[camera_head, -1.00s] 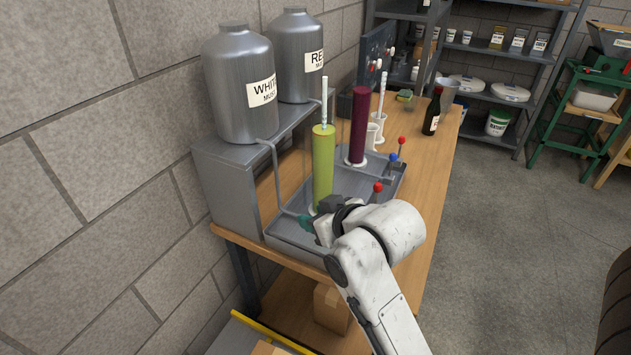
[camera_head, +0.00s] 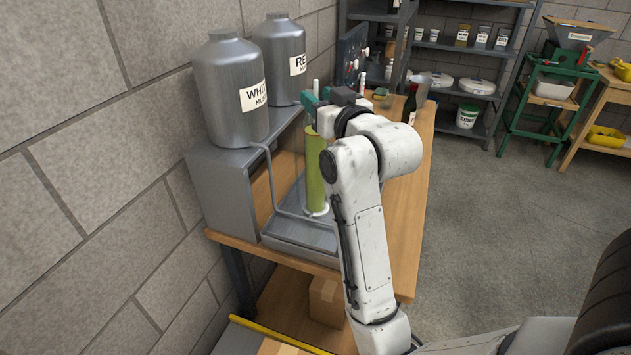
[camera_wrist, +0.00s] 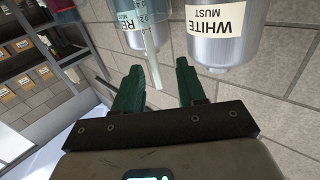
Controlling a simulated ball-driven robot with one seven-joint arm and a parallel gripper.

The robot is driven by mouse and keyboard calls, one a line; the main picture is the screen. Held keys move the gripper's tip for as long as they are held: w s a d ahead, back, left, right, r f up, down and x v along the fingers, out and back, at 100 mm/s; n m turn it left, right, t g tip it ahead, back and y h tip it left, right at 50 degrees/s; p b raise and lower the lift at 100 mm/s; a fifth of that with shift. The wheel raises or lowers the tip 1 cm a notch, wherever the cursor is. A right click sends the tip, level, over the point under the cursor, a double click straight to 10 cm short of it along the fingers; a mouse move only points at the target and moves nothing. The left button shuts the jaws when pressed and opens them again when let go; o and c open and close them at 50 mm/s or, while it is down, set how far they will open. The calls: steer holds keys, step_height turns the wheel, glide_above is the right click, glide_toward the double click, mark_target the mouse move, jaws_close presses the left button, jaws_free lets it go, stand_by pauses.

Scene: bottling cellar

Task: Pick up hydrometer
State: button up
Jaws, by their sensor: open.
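The hydrometer (camera_head: 316,88) shows in the head view as a short pale stem above the tall green cylinder (camera_head: 316,170), which stands upright in the grey tray. In the wrist view, the pale graduated stem (camera_wrist: 152,62) shows in the gap between the fingertips of my open gripper (camera_wrist: 160,72). I cannot tell whether a finger touches it. The stem's lower part is hidden inside the cylinder.
Two grey must tanks, WHITE (camera_head: 232,90) and RED (camera_head: 280,55), stand on a metal stand at the left. A dark bottle (camera_head: 410,104) stands behind my arm. My arm hides the dark red cylinder and much of the tray (camera_head: 290,235). Open floor lies right of the bench.

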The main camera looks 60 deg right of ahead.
mark_target(317, 93)
steer(key=x, duration=0.1)
steer(key=p+x, duration=0.1)
steer(key=x, duration=0.1)
steer(key=shift+w+d+r, duration=0.1)
steer(key=shift+d+r, duration=0.1)
steer(key=shift+d, duration=0.25)
steer(key=shift+w+d, duration=0.3)
steer(key=shift+w, duration=0.2)
steer(key=shift+f, duration=0.1)
steer(key=shift+c, duration=0.3)
jaws_close()
